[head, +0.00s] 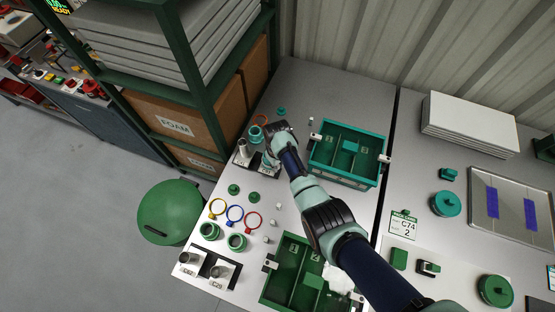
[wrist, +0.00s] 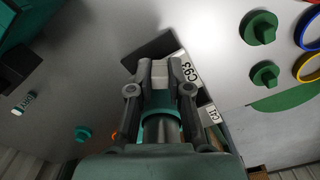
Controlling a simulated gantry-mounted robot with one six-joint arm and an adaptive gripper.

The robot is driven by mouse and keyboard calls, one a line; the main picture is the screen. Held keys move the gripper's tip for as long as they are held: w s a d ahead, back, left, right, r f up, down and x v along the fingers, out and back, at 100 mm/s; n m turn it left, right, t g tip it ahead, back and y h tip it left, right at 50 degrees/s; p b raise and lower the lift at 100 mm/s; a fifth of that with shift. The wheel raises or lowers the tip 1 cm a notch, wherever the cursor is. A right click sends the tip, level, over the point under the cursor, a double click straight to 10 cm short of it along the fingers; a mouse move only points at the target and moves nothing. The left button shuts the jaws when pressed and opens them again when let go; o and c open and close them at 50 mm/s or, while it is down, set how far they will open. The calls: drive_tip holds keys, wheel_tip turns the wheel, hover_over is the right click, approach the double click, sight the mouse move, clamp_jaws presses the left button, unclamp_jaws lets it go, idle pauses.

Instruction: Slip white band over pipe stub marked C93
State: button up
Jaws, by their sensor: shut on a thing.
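My gripper (head: 270,160) points down at the far left of the bench, over the pipe stub whose base carries the C93 label (wrist: 187,72). In the wrist view my gripper (wrist: 158,66) is shut, with a pale piece (wrist: 159,72) between the fingertips. It fits the white band, but its ring shape is hidden. A teal collar (wrist: 158,101) and a grey cylinder (wrist: 167,130) show between the fingers. I cannot tell whether the band is around the stub or above it.
A second stub (head: 242,147) stands close left of my gripper, beside a loose teal collar (head: 256,133). An orange ring (head: 261,118) and teal plug (head: 281,111) lie behind. A teal divided bin (head: 347,180) is to the right; green plugs (head: 233,189) lie in front.

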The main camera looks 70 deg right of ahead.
drive_tip(key=o, duration=1.3)
wheel_tip(320, 180, up, 11)
drive_tip(key=p, duration=1)
drive_tip(key=shift+p, duration=0.35)
